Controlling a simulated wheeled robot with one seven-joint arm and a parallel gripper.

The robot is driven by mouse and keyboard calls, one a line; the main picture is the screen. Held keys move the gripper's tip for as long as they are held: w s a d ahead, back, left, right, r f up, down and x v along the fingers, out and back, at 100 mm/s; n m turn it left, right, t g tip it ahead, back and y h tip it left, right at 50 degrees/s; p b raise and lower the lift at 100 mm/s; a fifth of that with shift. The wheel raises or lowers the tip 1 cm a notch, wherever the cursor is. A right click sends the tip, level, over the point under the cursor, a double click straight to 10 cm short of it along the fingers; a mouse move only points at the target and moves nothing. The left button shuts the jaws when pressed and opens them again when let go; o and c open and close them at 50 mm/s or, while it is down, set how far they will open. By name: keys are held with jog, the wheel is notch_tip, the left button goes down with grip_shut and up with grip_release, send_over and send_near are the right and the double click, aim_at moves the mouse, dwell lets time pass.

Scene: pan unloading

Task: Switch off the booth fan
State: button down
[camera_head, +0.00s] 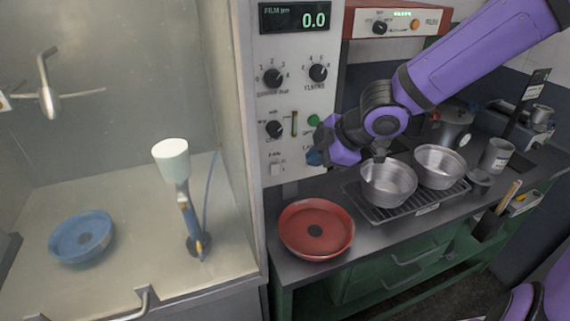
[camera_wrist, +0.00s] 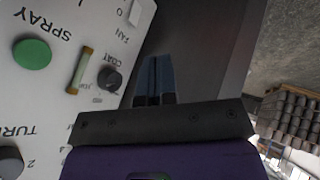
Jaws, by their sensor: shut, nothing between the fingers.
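The fan switch (camera_head: 276,169) is a small pale rocker low on the white control panel (camera_head: 262,150) of the booth. In the wrist view the rocker (camera_wrist: 139,13) is at the top edge, partly cut off, beside the word FAN and an O mark. I cannot tell which way it is tipped. My gripper (camera_head: 314,158) is shut and empty, just right of the panel's lower part and apart from the switch. In the wrist view its blue fingers (camera_wrist: 155,65) lie together, below and right of the rocker.
Black knobs (camera_head: 273,77) and a green button (camera_head: 314,120) sit above the switch. A red pan (camera_head: 317,229) stands on the counter below. Metal pots (camera_head: 388,183) stand on a rack under my arm. A blue pan (camera_head: 82,237) lies inside the booth.

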aim_at(272, 165)
jog(key=shift+f, duration=0.1)
jog(key=shift+w+a+f, duration=1.05)
jog(key=shift+w+f, duration=0.1)
jog(key=shift+w, duration=0.1)
jog(key=shift+w+a+f, duration=1)
jog(key=shift+w+f, duration=0.2)
jog(key=shift+w, duration=0.05)
jog(key=shift+w+a+f, duration=1.05)
jog(key=shift+w+f, duration=0.1)
jog(key=shift+w, duration=0.1)
jog(key=shift+w+a+r, duration=0.15)
jog(key=shift+w, duration=0.25)
jog(key=shift+r, duration=0.1)
jog(key=shift+r, duration=0.7)
